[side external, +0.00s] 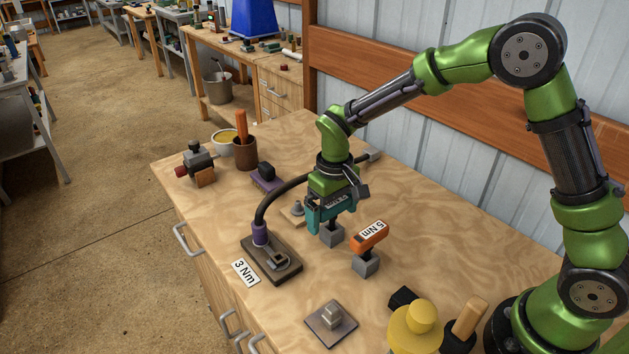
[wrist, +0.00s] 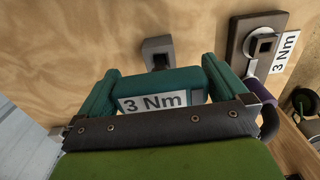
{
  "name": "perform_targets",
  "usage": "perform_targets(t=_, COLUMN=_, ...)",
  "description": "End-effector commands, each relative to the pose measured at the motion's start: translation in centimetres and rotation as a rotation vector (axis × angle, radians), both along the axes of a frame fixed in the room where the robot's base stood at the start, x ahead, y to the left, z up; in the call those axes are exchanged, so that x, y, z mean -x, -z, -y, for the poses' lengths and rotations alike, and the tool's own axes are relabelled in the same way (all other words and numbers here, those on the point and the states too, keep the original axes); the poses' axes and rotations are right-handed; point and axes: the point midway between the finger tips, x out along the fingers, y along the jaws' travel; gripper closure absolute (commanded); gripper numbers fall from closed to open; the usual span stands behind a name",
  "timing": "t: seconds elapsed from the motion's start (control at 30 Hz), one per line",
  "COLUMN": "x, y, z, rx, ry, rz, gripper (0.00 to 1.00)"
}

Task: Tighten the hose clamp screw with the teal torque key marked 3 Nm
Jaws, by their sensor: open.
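The teal torque key (side external: 327,211) with a "3 Nm" label shows in the side view above a grey stand block (side external: 332,235). In the wrist view the key (wrist: 160,88) lies between the fingers, label towards the camera. My gripper (side external: 330,208) is open around the key; whether a finger touches it I cannot tell. The hose clamp (side external: 279,260) is on a dark plate (side external: 257,249), left of the gripper, with a "3 Nm" card (side external: 245,272) beside it. The plate also shows at the upper right of the wrist view (wrist: 239,52). The key's lower end is partly hidden.
An orange key (side external: 370,236) marked 5 Nm stands in a grey block (side external: 366,264) close to the gripper's right. A black hose (side external: 275,199) arches behind the clamp. A grey plate (side external: 331,324) lies in front. The bench between these is clear.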

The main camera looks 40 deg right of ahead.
Motion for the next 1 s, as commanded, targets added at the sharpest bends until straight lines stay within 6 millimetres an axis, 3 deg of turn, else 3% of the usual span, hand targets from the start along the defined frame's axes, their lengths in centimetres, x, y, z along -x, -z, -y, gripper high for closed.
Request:
perform_targets(t=0.3, x=0.0, y=0.6, z=0.0, rx=0.001, ry=0.0, rz=0.002, gripper=0.02)
perform_targets(t=0.57, x=0.0, y=0.6, z=0.0, rx=0.001, ry=0.0, rz=0.002, gripper=0.41)
perform_targets(t=0.83, x=-0.1, y=0.2, z=0.0, rx=0.0, ry=0.0, rz=0.004, gripper=0.41)
perform_targets(t=1.0, x=-0.2, y=-2.4, z=0.0, rx=0.0, ry=-0.001, rz=0.009, gripper=0.41)
